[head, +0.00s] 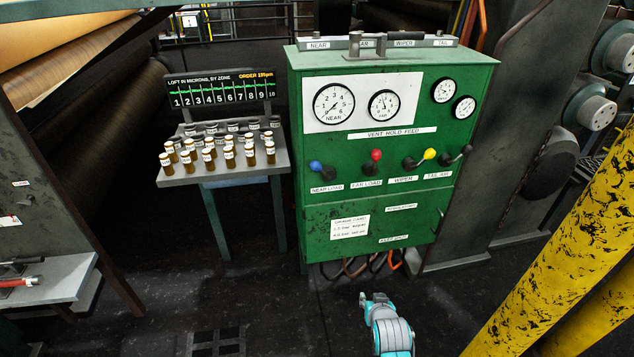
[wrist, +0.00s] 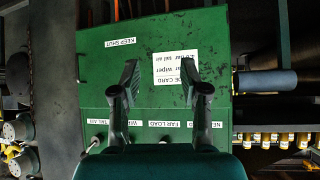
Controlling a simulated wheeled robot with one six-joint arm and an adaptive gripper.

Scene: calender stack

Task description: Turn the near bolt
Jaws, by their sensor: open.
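The green cabinet (head: 375,210) stands ahead in the head view. On its top is a grey rail (head: 428,41) with labels that read NEAR, a partly hidden one, WIPER and TAIL. A grey bracket (head: 365,47) stands in front of the partly hidden label. The NEAR label (head: 318,45) is at the rail's left end; I cannot make out a distinct bolt there. The blue-knobbed lever (head: 315,165) is above the NEAR LOAD label. My gripper (wrist: 158,73) is open and empty, facing the cabinet front, which appears upside down in the wrist view. The rail is not visible there.
Red (head: 376,156), yellow (head: 429,154) and black (head: 467,149) lever knobs stick out along the cabinet front. A shelf (head: 180,177) of brown vials is at its left. A yellow post (head: 560,230) stands at the right. The floor before the cabinet is mostly clear.

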